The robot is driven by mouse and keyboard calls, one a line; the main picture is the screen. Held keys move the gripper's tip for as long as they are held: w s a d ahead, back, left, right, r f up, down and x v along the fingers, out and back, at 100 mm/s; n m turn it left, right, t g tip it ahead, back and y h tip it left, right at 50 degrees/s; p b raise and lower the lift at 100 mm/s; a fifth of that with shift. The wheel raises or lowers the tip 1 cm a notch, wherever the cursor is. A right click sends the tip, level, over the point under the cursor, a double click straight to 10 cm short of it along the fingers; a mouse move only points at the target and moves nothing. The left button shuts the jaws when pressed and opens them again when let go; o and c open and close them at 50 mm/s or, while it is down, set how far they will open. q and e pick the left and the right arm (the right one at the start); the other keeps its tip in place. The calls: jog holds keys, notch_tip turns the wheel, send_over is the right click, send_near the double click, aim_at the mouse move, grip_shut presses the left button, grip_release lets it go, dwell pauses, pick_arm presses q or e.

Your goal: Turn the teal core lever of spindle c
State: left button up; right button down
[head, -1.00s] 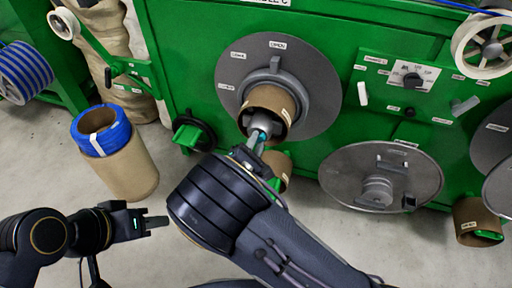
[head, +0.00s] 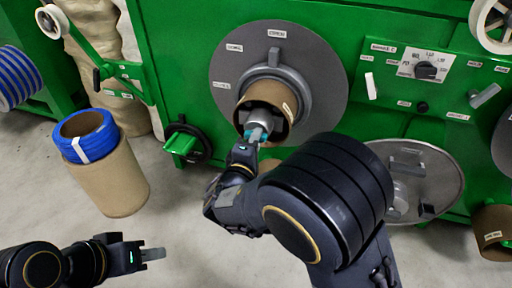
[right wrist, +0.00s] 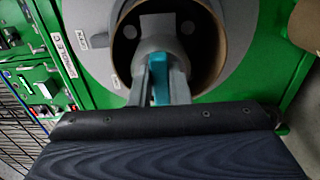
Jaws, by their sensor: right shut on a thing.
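The teal core lever (right wrist: 160,80) sits at the centre of spindle c, inside the brown cardboard core. In the right wrist view it stands between my right gripper's fingers (right wrist: 168,82), which are shut on it. In the head view the right gripper (head: 257,135) reaches into the mouth of the cardboard core (head: 283,99), and only a little teal shows there. Spindle c's grey round flange (head: 325,75) stands behind the core on the green machine. My left gripper (head: 152,254) is away at the lower left, empty; its fingers look close together, and their gap is unclear.
A black handwheel (head: 198,142) sticks out left of the spindle. A second grey flange (head: 443,170) and a switch panel (head: 425,70) are at right.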

jog(key=shift+a+f, duration=0.1)
dwell(0.5)
jog(key=c, duration=1.4)
grip_release()
jog(key=shift+o, duration=0.2)
jog(key=p+v, duration=0.1)
jog(key=v, duration=0.6)
jog(key=shift+s+p, duration=0.4)
